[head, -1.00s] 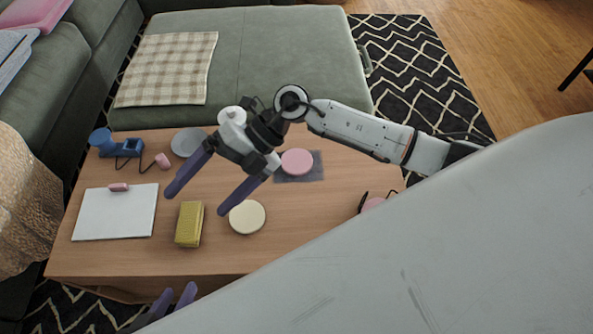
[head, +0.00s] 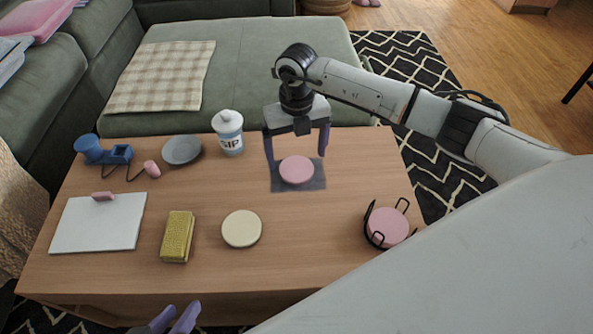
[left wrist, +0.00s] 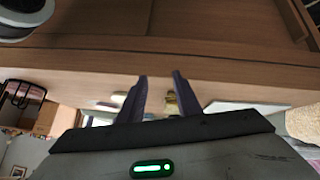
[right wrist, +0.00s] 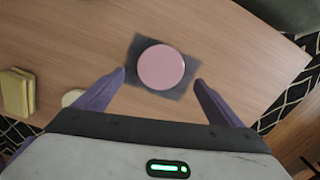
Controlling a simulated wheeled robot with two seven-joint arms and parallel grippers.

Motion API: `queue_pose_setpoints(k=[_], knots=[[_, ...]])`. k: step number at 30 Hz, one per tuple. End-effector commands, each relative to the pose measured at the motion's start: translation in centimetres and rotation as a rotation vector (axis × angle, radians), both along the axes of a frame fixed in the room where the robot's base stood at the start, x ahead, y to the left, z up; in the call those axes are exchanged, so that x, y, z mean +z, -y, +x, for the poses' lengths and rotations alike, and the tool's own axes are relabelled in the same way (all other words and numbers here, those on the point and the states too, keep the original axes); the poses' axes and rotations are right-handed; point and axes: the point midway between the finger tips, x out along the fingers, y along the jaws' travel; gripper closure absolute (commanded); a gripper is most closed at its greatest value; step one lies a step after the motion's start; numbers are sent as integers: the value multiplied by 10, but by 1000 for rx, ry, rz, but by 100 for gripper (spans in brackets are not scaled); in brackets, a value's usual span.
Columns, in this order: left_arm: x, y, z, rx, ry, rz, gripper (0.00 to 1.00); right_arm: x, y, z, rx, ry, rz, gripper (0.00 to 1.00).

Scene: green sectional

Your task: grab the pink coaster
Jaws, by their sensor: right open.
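A round pink coaster (head: 297,170) lies flat on a dark grey square mat (head: 312,184) on the wooden table. My right gripper (head: 296,157) is open and empty above it, with one purple finger towards each side. In the right wrist view the coaster (right wrist: 161,67) sits between and slightly beyond the open fingertips (right wrist: 160,76), and the mat (right wrist: 180,93) shows around it. A second pink disc (head: 388,226) sits in a black wire holder at the table's right. My left gripper (head: 178,318) is low by the table's front edge, its fingers apart and empty in the left wrist view (left wrist: 158,73).
A white bottle (head: 229,133) stands left of the right gripper. A grey dish (head: 182,150), a blue device (head: 105,152), a white board (head: 98,224), a yellow sponge (head: 178,236) and a cream disc (head: 242,229) lie further left. The table between mat and wire holder is clear.

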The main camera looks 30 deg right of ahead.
Motion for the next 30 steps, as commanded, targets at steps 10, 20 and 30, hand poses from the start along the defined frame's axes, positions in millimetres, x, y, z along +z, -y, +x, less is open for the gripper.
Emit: queue_pose_setpoints(k=[10, 20, 30], knots=[[5, 12, 5, -21, 24, -45, 69, -46, 1, 1, 1, -1, 2, 10], [6, 12, 5, -20, 25, -46, 69, -44, 1, 1, 2, -1, 2, 34], [7, 11, 5, -21, 25, -46, 69, -43, 1, 1, 2, 0, 2, 57]])
